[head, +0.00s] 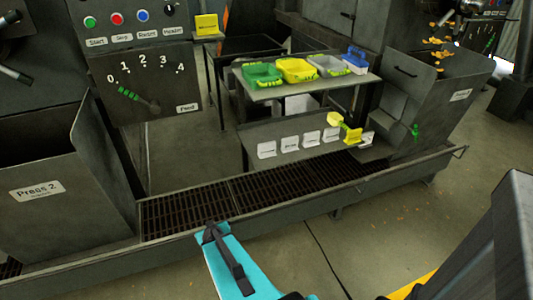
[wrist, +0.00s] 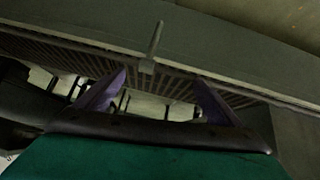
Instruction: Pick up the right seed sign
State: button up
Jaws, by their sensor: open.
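Several small white signs stand along the low grey bench, among them a left one (head: 267,149), a middle one (head: 289,142) and two further right, (head: 311,138) and (head: 331,134). Another white sign (head: 366,139) sits at the right end, beside a yellow scoop (head: 345,128). Their lettering is too small to read, so I cannot tell which is the right seed sign. My gripper (head: 210,232) is at the front edge of the grated trough, well short of the signs. In the wrist view my gripper (wrist: 158,98) has its two purple fingers apart, with nothing between them.
The grated trough (head: 190,212) with a raised rim lies between my gripper and the bench. A table (head: 300,82) with green, yellow and grey trays stands above the signs. The Press 2 bin (head: 62,200) is at left, a hopper (head: 430,100) at right.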

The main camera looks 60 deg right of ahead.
jog(key=d+r+m+t+h+b, duration=0.15)
jog(key=d+r+t, duration=0.35)
jog(key=d+r, duration=0.65)
jog(key=s+d+r+t+b, duration=0.1)
jog(key=s+d+r, duration=0.2)
jog(key=d, duration=0.1)
jog(key=s+d+r+n+t+h+b, duration=0.1)
jog(key=s+d+r, duration=0.1)
jog(key=d+r, duration=0.1)
jog(key=s+d+r+t+b, duration=0.1)
jog(key=s+d+r, duration=0.2)
jog(key=d, duration=0.2)
jog(key=shift+s+r+n+t+h, duration=0.25)
jog(key=shift+s+t, duration=0.1)
jog(key=shift+t, duration=0.05)
jog(key=m+g+h, duration=0.1)
jog(key=h, duration=0.1)
send_near(267, 149)
jog(key=v, duration=0.3)
jog(key=shift+d+b, duration=0.1)
jog(key=shift+b, duration=0.3)
jog(key=shift+x, duration=4.35)
